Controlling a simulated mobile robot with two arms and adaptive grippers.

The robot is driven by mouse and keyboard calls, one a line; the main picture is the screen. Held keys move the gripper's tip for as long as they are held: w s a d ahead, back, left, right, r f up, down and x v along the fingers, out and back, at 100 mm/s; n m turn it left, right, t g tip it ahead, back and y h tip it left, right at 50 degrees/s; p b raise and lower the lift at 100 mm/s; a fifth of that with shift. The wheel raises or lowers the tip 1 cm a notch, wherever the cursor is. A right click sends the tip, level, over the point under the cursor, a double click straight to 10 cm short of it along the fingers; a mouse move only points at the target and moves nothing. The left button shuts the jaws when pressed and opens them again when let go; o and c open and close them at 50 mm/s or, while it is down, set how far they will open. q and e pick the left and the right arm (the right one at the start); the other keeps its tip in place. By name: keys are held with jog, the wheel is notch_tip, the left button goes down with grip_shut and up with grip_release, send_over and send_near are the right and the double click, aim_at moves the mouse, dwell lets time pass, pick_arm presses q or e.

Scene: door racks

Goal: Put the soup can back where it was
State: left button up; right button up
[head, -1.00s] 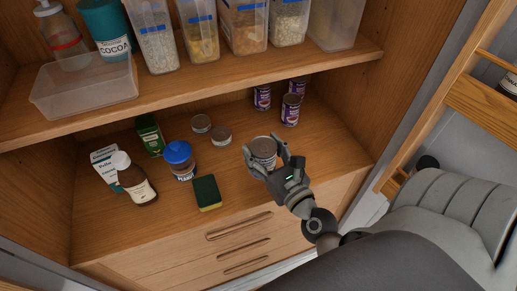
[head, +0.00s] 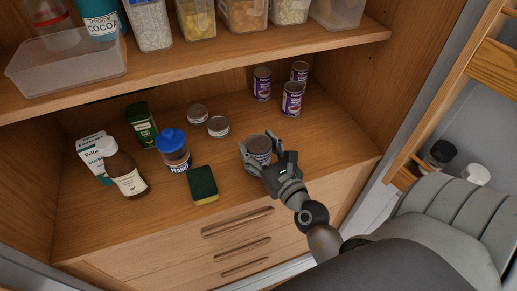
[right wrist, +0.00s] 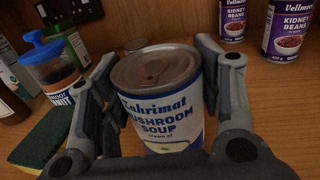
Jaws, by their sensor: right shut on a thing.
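The soup can (right wrist: 160,110), with a white and blue mushroom soup label and a bare metal lid, is upright between the fingers of my right gripper (right wrist: 165,105). In the head view the can (head: 258,147) is over the front part of the lower shelf (head: 330,145). My right gripper (head: 268,160) is shut on it. I cannot tell whether the can's base touches the shelf. My left gripper is in no view.
Kidney bean cans (head: 292,99) stand at the back right. Small flat tins (head: 218,126), a peanut jar (head: 175,155), a green box (head: 141,125), a brown bottle (head: 124,172) and a sponge (head: 203,185) are to the left. The right front shelf is clear.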

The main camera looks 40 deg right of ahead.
jog(key=shift+f, duration=0.1)
jog(key=o, duration=1.3)
jog(key=shift+o, duration=0.4)
jog(key=shift+r, duration=0.2)
jog(key=shift+s+f, duration=0.2)
jog(key=shift+s, duration=0.1)
jog(key=s+b, duration=0.5)
jog(key=s, duration=0.6)
jog(key=shift+s+a+r, duration=0.15)
jog(key=shift+s+a, duration=0.1)
jog(key=shift+a, duration=0.2)
